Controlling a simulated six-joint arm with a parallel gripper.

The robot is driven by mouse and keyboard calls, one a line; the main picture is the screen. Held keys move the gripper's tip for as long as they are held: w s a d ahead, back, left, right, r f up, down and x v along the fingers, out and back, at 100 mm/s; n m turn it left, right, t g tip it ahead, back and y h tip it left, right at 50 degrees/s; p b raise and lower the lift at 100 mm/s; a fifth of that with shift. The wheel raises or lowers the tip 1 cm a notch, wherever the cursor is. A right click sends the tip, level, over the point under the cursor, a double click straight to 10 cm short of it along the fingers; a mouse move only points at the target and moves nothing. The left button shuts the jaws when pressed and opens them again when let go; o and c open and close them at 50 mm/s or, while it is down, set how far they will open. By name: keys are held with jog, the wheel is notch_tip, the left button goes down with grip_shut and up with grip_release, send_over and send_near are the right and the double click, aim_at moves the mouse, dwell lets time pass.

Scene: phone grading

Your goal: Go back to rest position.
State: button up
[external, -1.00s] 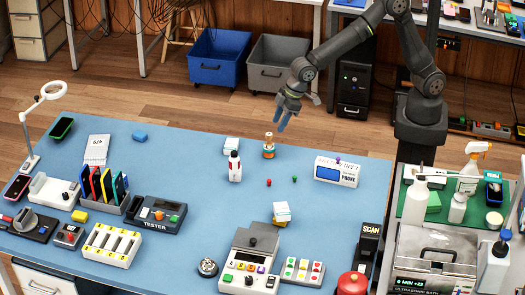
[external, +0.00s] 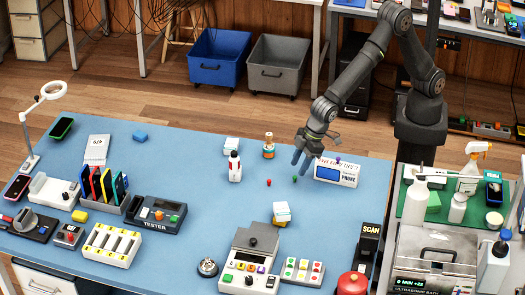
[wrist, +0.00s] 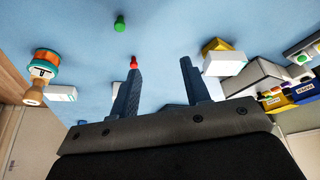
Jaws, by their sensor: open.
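My gripper (external: 301,160) is open and empty, with its blue fingers pointing down above the blue table (external: 205,215). In the external view it hangs just left of the white phone box (external: 337,172) and above the small green peg (external: 294,178). In the wrist view the two fingers (wrist: 160,80) stand apart with nothing between them. The green peg (wrist: 120,24) and red peg (wrist: 133,62) lie beyond the fingertips there. The red peg (external: 269,183) is left of the green one in the external view.
A white-and-yellow block (external: 282,212) is nearer the front. A green tray (external: 408,212) stands right. The table centre has free room.

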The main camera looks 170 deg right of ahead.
jog(key=shift+w+a+f, duration=0.4)
jog(key=shift+w+f, duration=0.15)
jog(key=shift+w, duration=0.25)
jog(key=s+d+r, duration=0.3)
jog(key=s+d, duration=0.2)
jog(key=s, duration=0.3)
jog(key=s+d+r+m, duration=0.1)
jog(key=s+d+r, duration=0.2)
jog(key=s+d, duration=0.3)
jog(key=shift+s+m+g, duration=0.3)
jog(key=shift+s, duration=1.15)
